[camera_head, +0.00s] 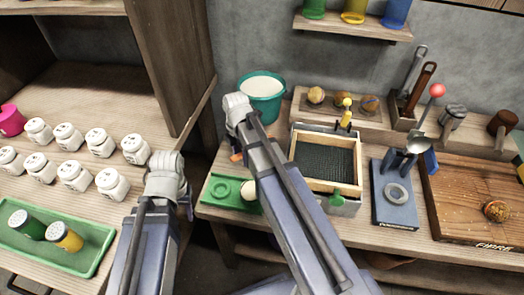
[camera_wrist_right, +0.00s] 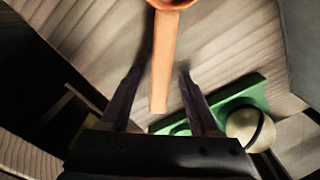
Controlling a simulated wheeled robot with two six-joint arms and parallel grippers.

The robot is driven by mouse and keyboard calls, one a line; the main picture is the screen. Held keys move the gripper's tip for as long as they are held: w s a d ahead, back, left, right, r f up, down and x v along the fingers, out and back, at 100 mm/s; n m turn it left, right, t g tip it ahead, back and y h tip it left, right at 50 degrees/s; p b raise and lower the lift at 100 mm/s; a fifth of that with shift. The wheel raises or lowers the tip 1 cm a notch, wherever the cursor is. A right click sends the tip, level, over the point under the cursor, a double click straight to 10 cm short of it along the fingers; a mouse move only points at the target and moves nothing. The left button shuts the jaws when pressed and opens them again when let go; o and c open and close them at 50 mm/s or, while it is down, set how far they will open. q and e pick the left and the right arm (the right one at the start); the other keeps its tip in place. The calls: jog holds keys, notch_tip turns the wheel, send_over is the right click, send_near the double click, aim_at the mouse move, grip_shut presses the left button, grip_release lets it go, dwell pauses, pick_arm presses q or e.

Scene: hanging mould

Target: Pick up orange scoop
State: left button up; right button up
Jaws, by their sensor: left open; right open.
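The orange scoop (camera_wrist_right: 165,62) lies on the wooden surface in the right wrist view, its bowl cut off by the top edge. Its handle points down the picture, between the two fingers of my right gripper (camera_wrist_right: 158,76), which is open. In the head view only a small orange part (camera_head: 236,157) shows beside my right wrist, which hides the rest. My left gripper (camera_head: 187,207) is open over the gap between the left shelf and the workbench, mostly hidden by its own wrist.
A green fixture (camera_head: 224,190) with a pale round knob lies close to my right gripper. A teal bucket (camera_head: 262,106) of white powder stands behind it. A framed sieve box (camera_head: 325,165) is to the right. White jars (camera_head: 134,149) and a green tray (camera_head: 91,262) fill the left shelf.

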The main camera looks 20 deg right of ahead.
jog(key=shift+r, duration=0.1)
jog(key=shift+c, duration=0.2)
grip_shut()
jog(key=shift+r, duration=0.1)
dwell(0.4)
notch_tip(320, 180, up, 10)
jog(key=p, duration=1)
